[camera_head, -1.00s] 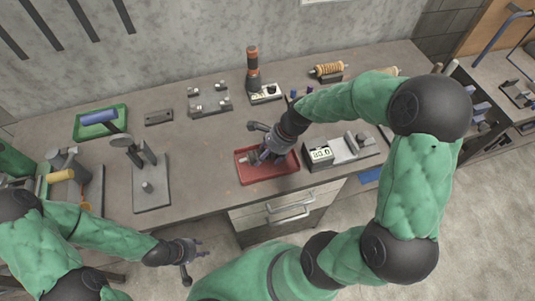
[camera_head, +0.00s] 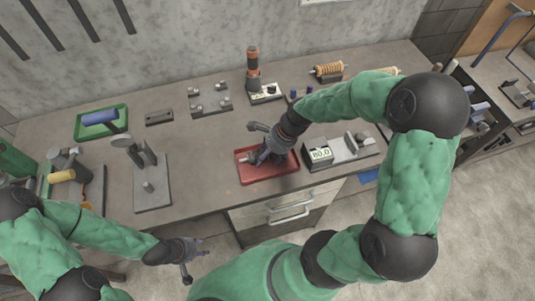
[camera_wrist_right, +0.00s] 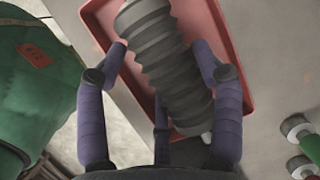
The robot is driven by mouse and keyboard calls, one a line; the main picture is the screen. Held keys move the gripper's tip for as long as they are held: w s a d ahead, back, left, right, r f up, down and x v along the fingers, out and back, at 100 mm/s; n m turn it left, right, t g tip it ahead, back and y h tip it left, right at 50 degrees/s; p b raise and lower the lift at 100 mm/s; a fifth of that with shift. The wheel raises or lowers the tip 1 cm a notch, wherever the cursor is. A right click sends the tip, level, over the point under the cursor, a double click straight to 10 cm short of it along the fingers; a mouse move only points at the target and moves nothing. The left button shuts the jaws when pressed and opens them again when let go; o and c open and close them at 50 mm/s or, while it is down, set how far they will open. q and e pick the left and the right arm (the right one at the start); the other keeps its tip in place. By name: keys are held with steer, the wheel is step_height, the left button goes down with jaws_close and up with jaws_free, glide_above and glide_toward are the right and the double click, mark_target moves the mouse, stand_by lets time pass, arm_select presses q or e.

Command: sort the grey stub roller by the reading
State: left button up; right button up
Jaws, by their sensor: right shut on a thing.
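The grey stub roller (camera_wrist_right: 165,65) is a dark grey ribbed cylinder, lying at the red tray. My right gripper (camera_head: 262,157) is shut on it, with purple fingers on both sides in the right wrist view (camera_wrist_right: 165,75). The red tray (camera_head: 262,179) is under and around them; I cannot tell if the roller touches its floor. The gauge (camera_head: 320,154) right of the tray has a display that looks like 80.0. A green tray (camera_head: 80,134) at the far left holds a blue roller (camera_head: 99,117). My left gripper (camera_head: 190,257) is empty in front of the bench, its fingers apart.
A stand with an upright post (camera_head: 150,192) stands left of the red tray. Behind are a fixture plate (camera_head: 210,101), an orange-and-black upright tool (camera_head: 253,70) and an orange ribbed roller (camera_head: 328,69) on a holder. The bench between green and red trays is partly clear.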

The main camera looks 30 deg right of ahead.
steer(key=shift+f+b, duration=0.55)
steer(key=shift+f, duration=0.7)
stand_by(1.3)
steer(key=shift+p, duration=0.55)
stand_by(0.7)
steer(key=o, duration=1.5)
steer(key=shift+o, duration=0.2)
steer(key=v, duration=1.1)
steer(key=shift+s+d+r, duration=0.1)
steer(key=shift+d+r, duration=0.1)
steer(key=shift+r, duration=0.1)
step_height(320, 180, up, 7)
steer(key=p, duration=0.7)
